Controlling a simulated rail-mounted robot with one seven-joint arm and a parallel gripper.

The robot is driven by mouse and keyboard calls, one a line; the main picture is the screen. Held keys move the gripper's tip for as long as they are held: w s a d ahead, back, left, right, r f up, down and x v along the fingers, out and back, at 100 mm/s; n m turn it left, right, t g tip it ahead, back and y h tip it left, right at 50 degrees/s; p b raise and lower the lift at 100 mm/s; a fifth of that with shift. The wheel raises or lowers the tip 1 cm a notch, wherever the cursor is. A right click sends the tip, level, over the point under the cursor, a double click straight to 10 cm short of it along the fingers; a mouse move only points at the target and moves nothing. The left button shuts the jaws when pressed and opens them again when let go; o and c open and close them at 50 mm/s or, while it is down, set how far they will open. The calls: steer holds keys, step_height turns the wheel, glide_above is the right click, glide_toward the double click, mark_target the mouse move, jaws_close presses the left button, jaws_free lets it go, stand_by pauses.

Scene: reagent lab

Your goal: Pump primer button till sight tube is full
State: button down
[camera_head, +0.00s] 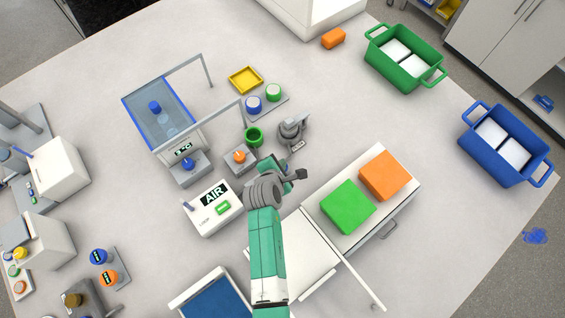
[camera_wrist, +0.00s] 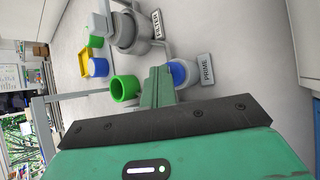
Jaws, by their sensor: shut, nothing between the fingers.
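In the wrist view a blue round button (camera_wrist: 179,73) sits on a pale base beside a plate (camera_wrist: 207,69) reading PRIME. My gripper (camera_wrist: 158,80) is shut and empty, its fingertips close to the left side of the blue button and partly covering it. I cannot tell whether they touch. In the head view my gripper (camera_head: 271,166) reaches up from the bottom and hides the button. A green ring-shaped cup (camera_wrist: 125,88) stands left of the fingers and also shows in the head view (camera_head: 254,136). I cannot make out a sight tube or its level.
A grey filter fixture (camera_head: 291,130) stands just beyond my gripper. An orange knob (camera_head: 239,156) and a white box (camera_head: 213,207) reading AIR are at left. A white cabinet (camera_head: 405,196) with green and orange blocks is at right.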

steer(key=shift+r, duration=0.1)
steer(key=shift+r+p, duration=1.15)
steer(key=shift+p, duration=0.15)
step_height(320, 180, up, 5)
steer(key=p, duration=0.5)
stand_by(3.5)
